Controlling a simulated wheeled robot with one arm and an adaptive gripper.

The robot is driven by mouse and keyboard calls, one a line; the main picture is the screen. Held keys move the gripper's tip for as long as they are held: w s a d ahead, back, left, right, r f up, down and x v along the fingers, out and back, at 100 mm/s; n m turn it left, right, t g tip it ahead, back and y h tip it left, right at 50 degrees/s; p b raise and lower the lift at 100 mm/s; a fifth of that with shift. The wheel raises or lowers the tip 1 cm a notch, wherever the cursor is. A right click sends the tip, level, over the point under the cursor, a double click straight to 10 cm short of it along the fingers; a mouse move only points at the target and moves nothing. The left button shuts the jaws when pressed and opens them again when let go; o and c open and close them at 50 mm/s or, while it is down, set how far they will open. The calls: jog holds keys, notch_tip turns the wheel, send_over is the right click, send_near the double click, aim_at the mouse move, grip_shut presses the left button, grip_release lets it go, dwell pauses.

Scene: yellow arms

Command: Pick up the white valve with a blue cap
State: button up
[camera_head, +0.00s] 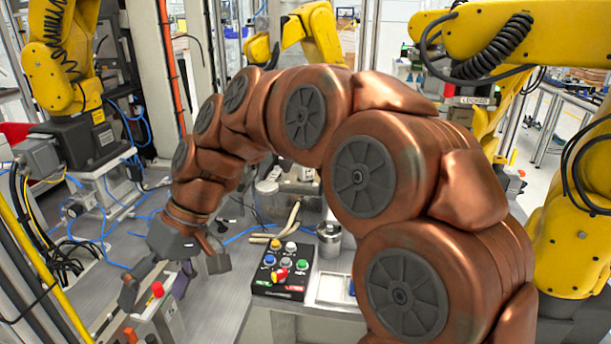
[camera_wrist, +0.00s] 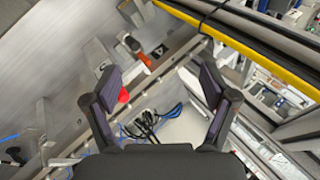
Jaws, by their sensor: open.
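My gripper (camera_head: 155,287) is at the lower left in the head view, fingers pointing down and apart. In the wrist view my gripper (camera_wrist: 158,85) is open with nothing between the fingertips. I cannot make out a white valve with a blue cap for certain in either view. A small blue bit (camera_head: 352,288) shows at the right edge of a white tray (camera_head: 330,290) in the head view, partly hidden by my arm; I cannot tell what it is. My gripper is well to the left of it.
A black control box (camera_head: 283,268) with coloured buttons and a metal canister (camera_head: 329,240) stand on the grey bench. A red button (camera_head: 157,289) is close to my gripper; a red knob (camera_wrist: 123,96) shows by one finger. A yellow rail (camera_wrist: 240,45) crosses the wrist view. Yellow arms stand around.

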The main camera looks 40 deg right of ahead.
jog(key=w+d+r+t+y+b, duration=0.2)
jog(key=w+d+r+t, duration=0.15)
jog(key=w+d, duration=0.45)
jog(key=w+d+r+t+y+b, duration=0.2)
jog(key=w+d+r+y, duration=0.15)
jog(key=w+d, duration=0.4)
jog(key=w+d+r+n+t+b, duration=0.1)
jog(key=w+d+t, duration=0.2)
jog(key=d, duration=0.5)
jog(key=w+d+r+t+b, duration=0.1)
jog(key=w+d+t+b, duration=0.1)
jog(key=d, duration=0.7)
jog(key=s+d+f+n+t+h+b, duration=0.1)
jog(key=s+d+t+h, duration=0.2)
jog(key=d, duration=0.8)
jog(key=s+d+f+n+t+h+b, duration=0.15)
jog(key=s+d, duration=0.35)
jog(key=d, duration=0.6)
send_near(305, 174)
jog(key=w+r, duration=0.3)
jog(key=w, duration=0.1)
jog(key=shift+t, duration=0.4)
jog(key=shift+r+x, duration=0.1)
jog(key=shift+x, duration=1.65)
jog(key=shift+r+x, duration=0.15)
jog(key=shift+x, duration=1.6)
jog(key=shift+w+d, duration=0.1)
jog(key=shift+d, duration=0.05)
